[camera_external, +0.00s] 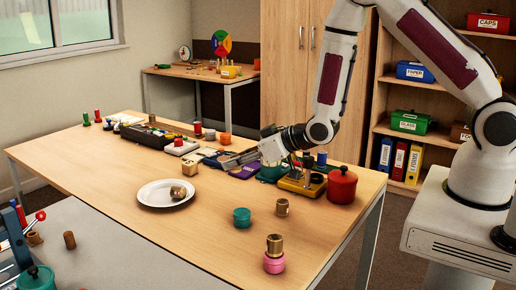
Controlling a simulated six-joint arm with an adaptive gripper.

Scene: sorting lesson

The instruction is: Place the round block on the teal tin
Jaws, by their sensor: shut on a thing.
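My gripper (229,162) is low over the middle of the table, reaching left from the arm. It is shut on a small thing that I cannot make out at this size. The teal tin (242,218) stands on the table, nearer the camera than my gripper, with nothing on it. Brownish round blocks show in several places. One (178,192) is on the white plate (158,204), one (282,207) stands right of the teal tin, and one (274,242) is on the pink tin (273,264). I cannot tell which one the task means.
A red pot (341,186) and a yellow device (302,184) stand at the right, beneath and beside my arm. The table between plate and teal tin is clear.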

